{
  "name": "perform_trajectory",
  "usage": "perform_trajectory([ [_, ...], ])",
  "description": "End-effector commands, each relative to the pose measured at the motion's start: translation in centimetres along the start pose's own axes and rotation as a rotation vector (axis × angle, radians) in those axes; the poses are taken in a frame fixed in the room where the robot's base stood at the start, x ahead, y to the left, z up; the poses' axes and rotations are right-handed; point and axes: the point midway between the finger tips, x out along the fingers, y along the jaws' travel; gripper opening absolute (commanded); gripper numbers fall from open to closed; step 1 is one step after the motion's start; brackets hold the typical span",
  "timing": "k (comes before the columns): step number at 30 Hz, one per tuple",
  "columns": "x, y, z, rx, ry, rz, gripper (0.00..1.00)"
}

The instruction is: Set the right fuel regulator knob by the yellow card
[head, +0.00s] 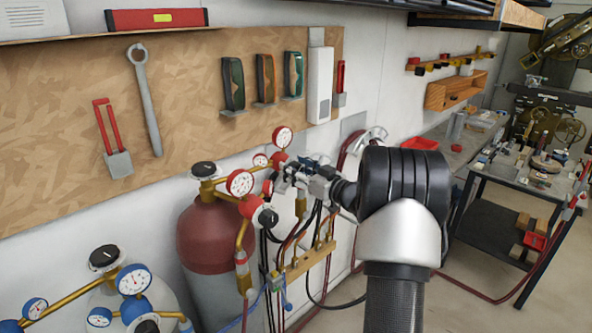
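A dark red gas cylinder (208,240) stands by the wall, with brass fittings and red-rimmed gauges on top. One red-rimmed gauge (240,183) faces me, and another (283,137) sits higher and to the right. A red regulator body with a dark round knob (267,217) is below the nearer gauge. My gripper (287,176) reaches in from the right, close to the fittings between the gauges. Its fingertips are small and overlap the fittings, so I cannot tell whether they touch or hold a knob. My arm hides what lies behind it. I cannot make out a yellow card.
A pale cylinder with blue-rimmed gauges (134,280) stands at the lower left. A brass manifold (303,262) with hanging hoses is below my gripper. A tool board (70,140) hangs behind. A dark workbench (490,215) stands at right, with open floor before it.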

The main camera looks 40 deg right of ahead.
Motion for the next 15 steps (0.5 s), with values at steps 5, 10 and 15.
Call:
perform_trajectory([
  [5,-0.02,0.00,0.00,0.000,0.000,0.000,0.34],
  [10,-0.03,0.00,0.00,0.000,0.000,0.000,0.23],
  [15,-0.03,0.00,0.01,0.000,0.000,0.000,0.11],
])
